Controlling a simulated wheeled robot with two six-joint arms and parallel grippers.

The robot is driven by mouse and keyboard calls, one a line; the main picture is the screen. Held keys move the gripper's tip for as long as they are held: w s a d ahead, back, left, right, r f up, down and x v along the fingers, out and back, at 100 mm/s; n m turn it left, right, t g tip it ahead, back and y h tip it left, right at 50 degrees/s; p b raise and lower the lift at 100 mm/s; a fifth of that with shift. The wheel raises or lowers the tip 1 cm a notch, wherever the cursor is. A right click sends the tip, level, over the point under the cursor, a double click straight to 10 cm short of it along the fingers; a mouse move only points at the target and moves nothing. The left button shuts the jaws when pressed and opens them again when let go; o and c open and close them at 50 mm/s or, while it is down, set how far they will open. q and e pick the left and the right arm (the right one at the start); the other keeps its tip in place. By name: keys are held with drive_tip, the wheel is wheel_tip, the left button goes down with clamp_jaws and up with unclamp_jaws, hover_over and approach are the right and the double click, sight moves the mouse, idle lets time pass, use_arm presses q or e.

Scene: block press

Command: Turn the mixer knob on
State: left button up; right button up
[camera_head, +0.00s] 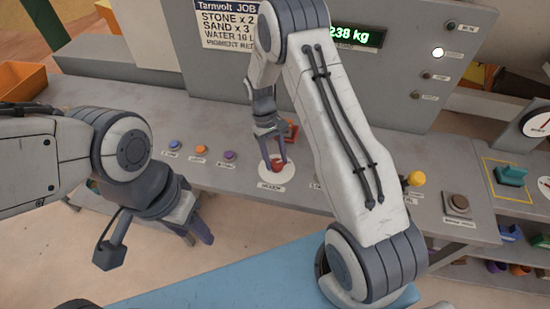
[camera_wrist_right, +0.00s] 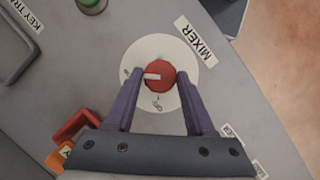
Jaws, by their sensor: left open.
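The mixer knob (camera_wrist_right: 160,76) is a round red knob with a white pointer bar, on a white disc (camera_wrist_right: 187,60) with the MIXER label (camera_wrist_right: 197,40) beside it. The head view shows the knob (camera_head: 277,165) on the grey counter. My right gripper (camera_wrist_right: 161,75) is over the disc with one purple finger on each side of the knob, and a slight gap seems to show. My left gripper (camera_head: 200,230) hangs empty and open before the counter's front edge, partly hidden by its own wrist.
Blue, orange and purple buttons (camera_head: 201,149) line the counter left of the knob. A red part (camera_head: 291,130) stands just behind the knob. A yellow knob (camera_head: 416,179) and a square push button (camera_head: 457,204) are to the right. A grey panel with a green display (camera_head: 356,36) rises behind.

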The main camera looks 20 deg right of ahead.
drive_tip(key=o, duration=0.3)
drive_tip(key=shift+r, duration=0.1)
drive_tip(key=shift+w+r, duration=0.25)
drive_tip(key=shift+r, duration=0.05)
drive_tip(key=b+v, duration=0.2)
drive_tip(key=v, duration=0.7)
drive_tip(key=shift+r, duration=0.3)
